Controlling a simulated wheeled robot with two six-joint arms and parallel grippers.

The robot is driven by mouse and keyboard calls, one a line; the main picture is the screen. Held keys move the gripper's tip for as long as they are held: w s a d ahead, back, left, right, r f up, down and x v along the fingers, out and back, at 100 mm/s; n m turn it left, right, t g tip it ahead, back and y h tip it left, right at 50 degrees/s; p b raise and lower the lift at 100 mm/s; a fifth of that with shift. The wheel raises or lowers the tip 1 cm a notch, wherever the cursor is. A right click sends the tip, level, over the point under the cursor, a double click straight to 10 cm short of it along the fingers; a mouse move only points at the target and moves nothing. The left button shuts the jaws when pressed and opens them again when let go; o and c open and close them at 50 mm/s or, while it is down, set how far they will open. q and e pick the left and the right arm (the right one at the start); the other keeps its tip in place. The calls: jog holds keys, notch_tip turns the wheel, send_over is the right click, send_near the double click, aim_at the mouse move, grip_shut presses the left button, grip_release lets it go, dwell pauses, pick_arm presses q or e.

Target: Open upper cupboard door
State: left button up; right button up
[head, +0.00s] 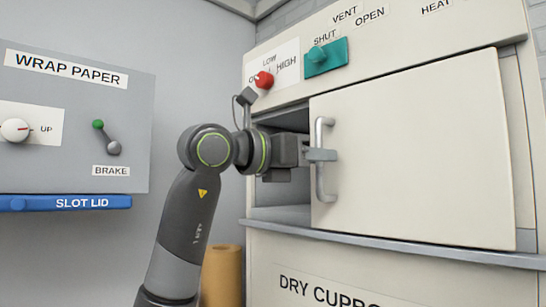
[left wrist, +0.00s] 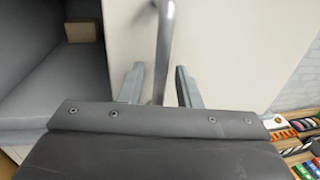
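The pale cupboard door (head: 420,150) stands partly open, leaving a dark gap into the cupboard (head: 280,213) on its left. Its vertical grey bar handle (head: 320,185) is near the door's left edge. My left gripper (head: 322,155) is at the handle's middle. In the left wrist view the handle (left wrist: 164,40) passes between the two fingers of my left gripper (left wrist: 160,88), with visible space beside it, so the fingers look open around it. The door (left wrist: 230,45) also fills the middle of that view. My right gripper is not in view.
A tan block (left wrist: 84,31) lies inside the cupboard. A red knob (head: 264,80) and a teal vent slider (head: 326,57) sit above the door. A wrap paper panel (head: 75,120) is at left. Shelves with colourful items (left wrist: 297,145) are at right in the wrist view.

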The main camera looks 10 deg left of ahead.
pick_arm(q)
jog(key=b+v, duration=0.6)
jog(key=v, duration=1)
jog(key=shift+s, duration=0.15)
jog(key=shift+a, duration=0.15)
